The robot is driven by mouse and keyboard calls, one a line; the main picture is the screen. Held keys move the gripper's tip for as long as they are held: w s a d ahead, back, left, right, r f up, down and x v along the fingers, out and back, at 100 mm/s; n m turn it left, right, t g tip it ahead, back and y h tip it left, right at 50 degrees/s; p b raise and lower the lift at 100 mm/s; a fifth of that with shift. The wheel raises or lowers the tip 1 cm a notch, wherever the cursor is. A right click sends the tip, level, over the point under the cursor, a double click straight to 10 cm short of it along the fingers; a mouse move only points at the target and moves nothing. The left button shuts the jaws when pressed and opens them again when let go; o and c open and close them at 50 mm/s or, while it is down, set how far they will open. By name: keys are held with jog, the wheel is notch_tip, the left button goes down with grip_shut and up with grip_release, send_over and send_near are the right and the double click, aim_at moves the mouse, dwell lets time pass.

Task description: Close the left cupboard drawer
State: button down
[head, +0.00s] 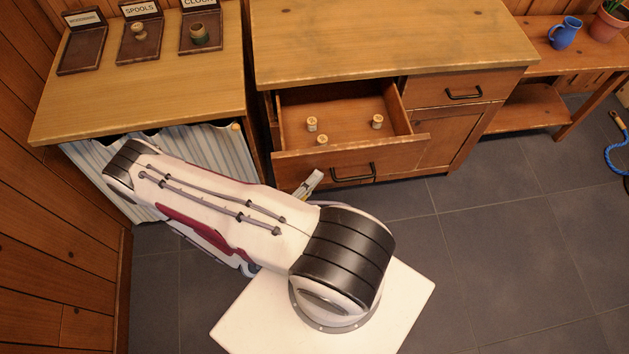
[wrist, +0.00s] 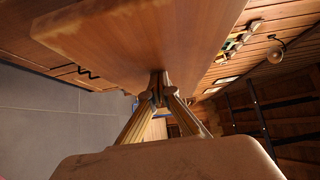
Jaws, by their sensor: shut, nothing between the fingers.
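The left cupboard drawer (head: 398,157) is pulled out in the head view, its inside open to view. It has a black bar handle (head: 353,173) on its front and holds three pale spools: one at left (head: 312,124), one at right (head: 377,121) and one near the front panel (head: 322,140). My gripper (head: 313,182) is low by the left part of the drawer front, left of the handle, partly hidden by my arm. In the wrist view my gripper (wrist: 158,86) is shut and empty, its tips close to a wooden surface; I cannot tell whether they touch.
The cupboard (head: 390,45) has a shut right drawer (head: 455,91) and a door below. A side table (head: 120,100) at left bears several labelled trays, with a striped curtain (head: 210,150) beneath. A bench with a blue jug (head: 565,33) stands at right. Floor before the cupboard's right side is clear.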

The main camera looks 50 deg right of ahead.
send_over(305, 138)
jog(key=shift+w+d, duration=0.2)
dwell(0.7)
jog(key=shift+s+a, duration=0.15)
dwell(0.3)
jog(key=shift+s+a, duration=1.25)
jog(key=shift+a, duration=5)
jog(key=shift+s+d, duration=0.15)
jog(key=shift+s, duration=0.2)
jog(key=shift+d, duration=0.15)
